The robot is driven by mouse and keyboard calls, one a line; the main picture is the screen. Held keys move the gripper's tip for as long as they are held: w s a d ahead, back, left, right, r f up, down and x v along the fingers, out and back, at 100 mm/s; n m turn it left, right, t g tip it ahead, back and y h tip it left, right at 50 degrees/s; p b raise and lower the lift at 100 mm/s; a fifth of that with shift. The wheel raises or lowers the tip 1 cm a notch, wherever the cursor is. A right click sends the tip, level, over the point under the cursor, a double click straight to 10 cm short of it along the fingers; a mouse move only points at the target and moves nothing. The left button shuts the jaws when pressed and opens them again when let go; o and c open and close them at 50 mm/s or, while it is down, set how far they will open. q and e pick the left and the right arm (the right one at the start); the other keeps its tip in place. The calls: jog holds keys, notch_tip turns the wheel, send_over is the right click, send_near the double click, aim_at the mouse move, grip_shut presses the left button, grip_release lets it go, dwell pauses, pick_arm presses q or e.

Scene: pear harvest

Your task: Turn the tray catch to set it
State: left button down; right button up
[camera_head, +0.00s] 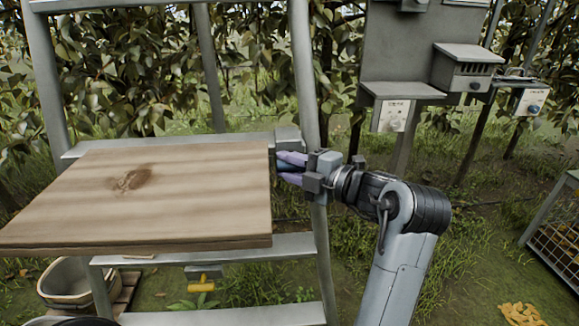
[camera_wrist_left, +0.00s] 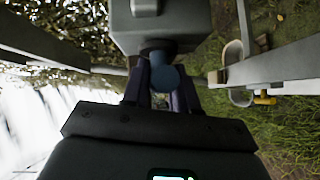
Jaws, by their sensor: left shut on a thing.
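The tray catch is a grey block (camera_head: 287,134) on the frame post, just right of the wooden tray board's far right corner. It has a blue round knob, which shows in the left wrist view (camera_wrist_left: 166,80) below the grey block (camera_wrist_left: 160,32). My left gripper (camera_head: 288,165) reaches the catch from the right, its purple fingers around the knob. In the left wrist view the two fingers (camera_wrist_left: 162,88) are closed on either side of the knob. The fingers hide much of the knob in the head view. The wooden tray board (camera_head: 170,195) lies flat and empty.
Metal frame posts (camera_head: 303,75) stand beside the board. A lower rail carries a yellow handle (camera_head: 202,284). A basket (camera_head: 72,282) stands below left. Right are a grey panel with boxes (camera_head: 465,67) and a crate (camera_head: 558,245). Grass lies between.

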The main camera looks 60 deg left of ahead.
pick_arm(q)
jog(key=shift+n+h, duration=0.3)
jog(key=shift+r, duration=0.1)
dwell(0.3)
jog(key=c, duration=1.2)
grip_release()
jog(key=shift+c, duration=0.2)
jog(key=shift+d, duration=0.1)
